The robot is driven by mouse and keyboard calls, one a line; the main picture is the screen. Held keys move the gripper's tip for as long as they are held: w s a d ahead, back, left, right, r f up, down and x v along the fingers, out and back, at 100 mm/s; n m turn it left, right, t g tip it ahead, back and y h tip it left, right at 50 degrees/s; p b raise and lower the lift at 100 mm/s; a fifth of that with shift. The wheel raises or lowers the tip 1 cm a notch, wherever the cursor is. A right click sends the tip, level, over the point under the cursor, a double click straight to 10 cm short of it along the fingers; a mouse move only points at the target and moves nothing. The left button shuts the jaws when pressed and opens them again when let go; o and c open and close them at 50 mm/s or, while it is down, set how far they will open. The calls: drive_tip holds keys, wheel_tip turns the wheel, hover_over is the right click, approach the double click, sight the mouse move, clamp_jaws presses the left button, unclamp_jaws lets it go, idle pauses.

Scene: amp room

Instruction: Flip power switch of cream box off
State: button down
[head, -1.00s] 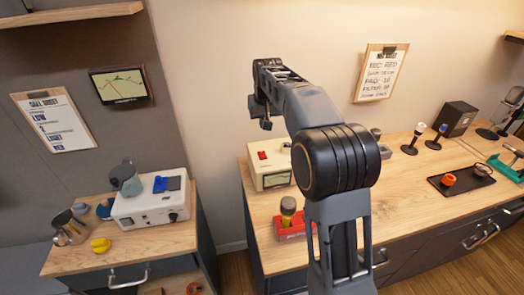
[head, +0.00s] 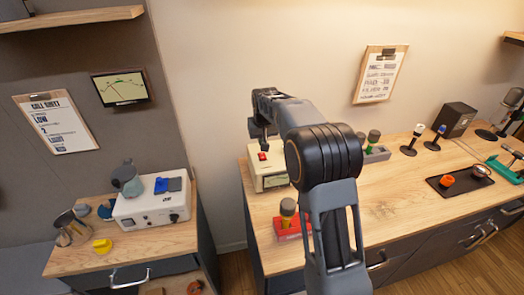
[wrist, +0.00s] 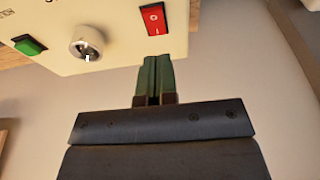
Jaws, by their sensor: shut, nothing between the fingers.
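The cream box (head: 278,184) stands on the back left of the right bench, partly hidden by my arm in the head view. Its panel (wrist: 120,50) fills the top of the wrist view. A red rocker switch (wrist: 154,19) with a 0 and an I mark sits there; it also shows as a small red spot in the head view (head: 263,156). My gripper (wrist: 157,58) is shut and empty, its green-grey tips just below the switch in the wrist view. I cannot tell if they touch the panel. In the head view the gripper hangs over the box.
A white box (head: 150,207) sits on the separate left bench.

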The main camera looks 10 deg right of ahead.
sight(262, 156)
drive_tip(key=shift+s+p+x, duration=0.2)
drive_tip(key=shift+x, duration=0.7)
drive_tip(key=shift+s+p+x, duration=0.15)
drive_tip(key=shift+s+x, duration=0.05)
drive_tip(key=shift+x, duration=0.7)
drive_tip(key=shift+s+p+x, duration=0.2)
drive_tip(key=shift+x, duration=0.75)
drive_tip(key=shift+f, duration=0.1)
